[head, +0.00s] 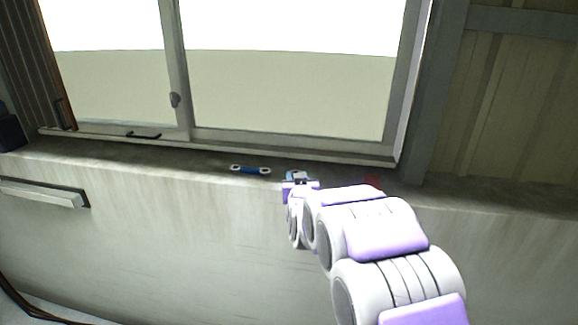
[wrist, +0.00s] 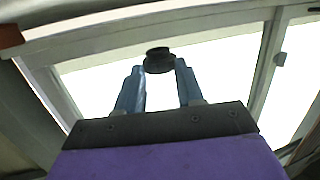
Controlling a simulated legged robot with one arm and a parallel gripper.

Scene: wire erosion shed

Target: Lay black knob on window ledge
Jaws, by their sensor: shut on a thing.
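My gripper (wrist: 159,72) is shut on the black knob (wrist: 158,58) in the wrist view. The knob is a small dark round piece with a wider rim, held between the two blue-grey fingertips. In the head view my gripper (head: 299,176) is at the window ledge (head: 200,167), near the ledge's front edge and below the right window pane. The knob is too small to make out clearly there. I cannot tell whether it touches the ledge.
A blue double-ended tool (head: 250,170) lies on the ledge left of my gripper. A red thing (head: 373,182) sits on the ledge to the right, partly behind my arm. The ledge left of the blue tool looks clear. A pale bar (head: 42,193) juts from the wall below.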

